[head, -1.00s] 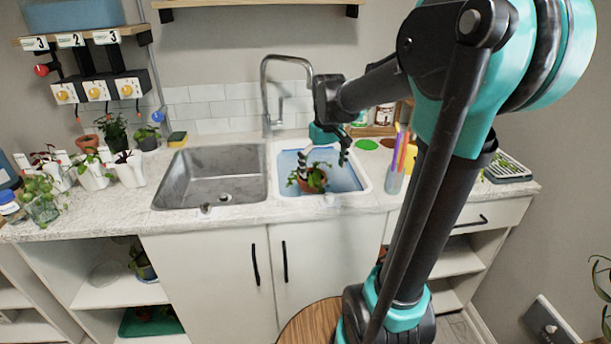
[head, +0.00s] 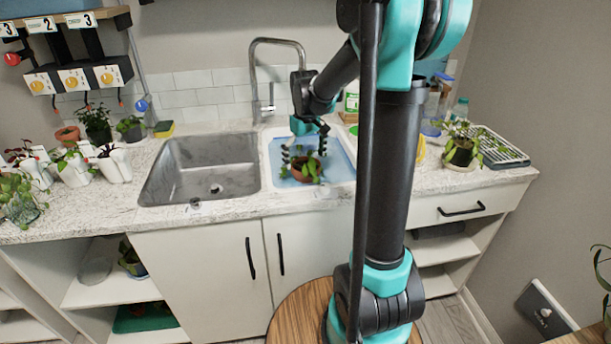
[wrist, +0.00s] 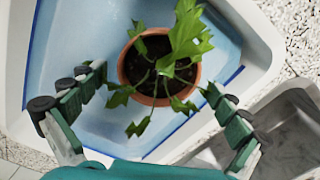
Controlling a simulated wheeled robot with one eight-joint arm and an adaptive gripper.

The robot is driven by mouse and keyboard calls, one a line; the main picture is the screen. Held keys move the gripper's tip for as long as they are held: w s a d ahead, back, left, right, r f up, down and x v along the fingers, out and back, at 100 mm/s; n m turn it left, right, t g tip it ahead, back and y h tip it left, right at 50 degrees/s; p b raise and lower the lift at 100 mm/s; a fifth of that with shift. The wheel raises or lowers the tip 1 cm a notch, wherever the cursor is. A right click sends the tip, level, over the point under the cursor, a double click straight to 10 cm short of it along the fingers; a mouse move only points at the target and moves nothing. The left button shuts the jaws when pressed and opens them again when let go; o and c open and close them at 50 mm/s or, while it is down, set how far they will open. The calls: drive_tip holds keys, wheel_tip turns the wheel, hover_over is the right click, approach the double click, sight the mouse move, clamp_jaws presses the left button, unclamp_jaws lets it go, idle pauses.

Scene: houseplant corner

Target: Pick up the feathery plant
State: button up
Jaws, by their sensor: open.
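A plant with deeply cut, lobed green leaves grows in a terracotta pot (head: 301,173). It stands upright in the blue-lined basin (head: 341,170), right of the metal sink. In the wrist view its leaves (wrist: 184,38) spread over the pot rim (wrist: 127,84) and dark soil. My gripper (head: 304,147) is above the pot, pointing down, with its dark fingers apart. In the wrist view my gripper (wrist: 158,84) has one finger on each side of the pot, with gaps showing, and holds nothing. Some leaves reach close to the right finger; contact is unclear.
The tap (head: 259,90) rises behind the sink (head: 205,168), left of my gripper. A trailing plant (head: 461,150) and a drying rack (head: 501,147) are on the right counter. Several potted plants crowd the left counter. The basin floor around the pot looks clear.

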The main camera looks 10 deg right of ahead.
sight(306, 168)
drive_tip(key=shift+d+f, duration=0.1)
drive_tip(key=shift+f, duration=3)
drive_tip(key=shift+c, duration=0.5)
drive_tip(key=c, duration=1.6)
drive_tip(key=shift+r, duration=0.2)
